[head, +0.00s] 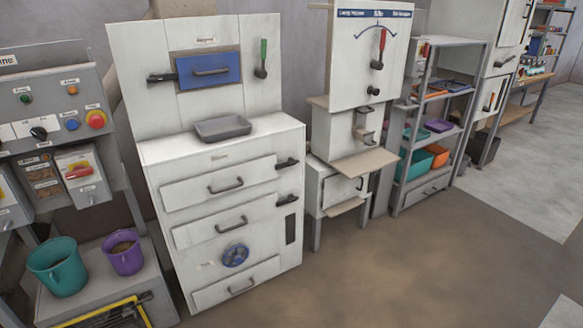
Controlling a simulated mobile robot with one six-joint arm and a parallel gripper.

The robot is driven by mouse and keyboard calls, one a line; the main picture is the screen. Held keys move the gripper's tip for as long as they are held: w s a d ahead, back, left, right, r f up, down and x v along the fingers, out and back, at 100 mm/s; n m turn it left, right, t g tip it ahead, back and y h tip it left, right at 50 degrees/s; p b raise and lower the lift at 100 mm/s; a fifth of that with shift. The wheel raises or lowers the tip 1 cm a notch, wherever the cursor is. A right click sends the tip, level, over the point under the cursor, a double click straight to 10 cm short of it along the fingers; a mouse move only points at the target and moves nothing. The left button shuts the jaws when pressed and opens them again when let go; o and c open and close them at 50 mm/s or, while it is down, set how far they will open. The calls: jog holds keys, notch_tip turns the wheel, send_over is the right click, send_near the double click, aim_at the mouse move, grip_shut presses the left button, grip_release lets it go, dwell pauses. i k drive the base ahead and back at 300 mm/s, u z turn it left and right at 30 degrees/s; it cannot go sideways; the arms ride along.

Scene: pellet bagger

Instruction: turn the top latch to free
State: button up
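A white cabinet (160,220) stands left of centre in the head view. On its right front edge, a black upper latch (287,163) lies about level beside the top drawer (218,182). A similar black lower latch (287,199) lies beside the second drawer (222,228). Another black latch-like handle (162,78) sticks out level at the left of a blue panel (209,70) on the backboard. The picture does not label any of these as the top latch. My gripper is not in view.
A grey tray (222,128) sits on the cabinet top, and a green-handled lever (262,58) is above it. A blue wheel (236,256) is low on the front. Teal (58,267) and purple (122,252) buckets stand left. Brown floor (370,270) is clear.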

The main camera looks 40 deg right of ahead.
aim_at(290, 162)
jog(key=z, duration=0.1)
jog(key=i, duration=0.95)
jog(key=u, duration=0.05)
